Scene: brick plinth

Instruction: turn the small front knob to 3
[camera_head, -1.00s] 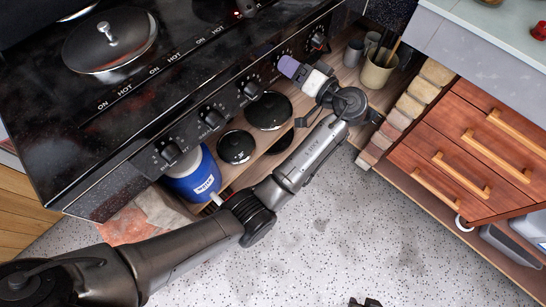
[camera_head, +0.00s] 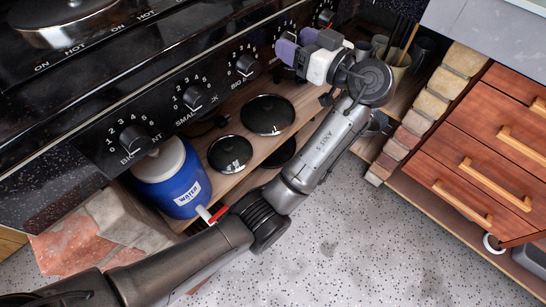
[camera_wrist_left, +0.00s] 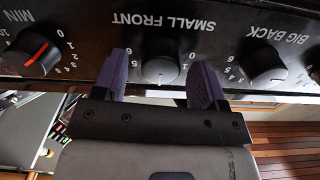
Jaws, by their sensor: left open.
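The small front knob (camera_wrist_left: 160,62) is a dark round knob under the upside-down label "SMALL FRONT" in the left wrist view. A pale mark on it points toward the bottom of that picture; the exact number it meets is unclear. My left gripper (camera_head: 296,44) is open, with purple fingertips at the stove's front panel. In the left wrist view the open gripper (camera_wrist_left: 159,82) has one finger on each side of the knob, with visible gaps; contact is not seen. In the head view the gripper hides this knob. My right gripper is not in view.
The big back knob (camera_wrist_left: 264,65) and the MIN knob (camera_wrist_left: 40,55) flank it. The stove panel also carries the small back knob (camera_head: 192,97) and big front knob (camera_head: 133,138). Below are black lids (camera_head: 268,114), a blue water jug (camera_head: 176,180) and a utensil cup (camera_head: 391,72).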

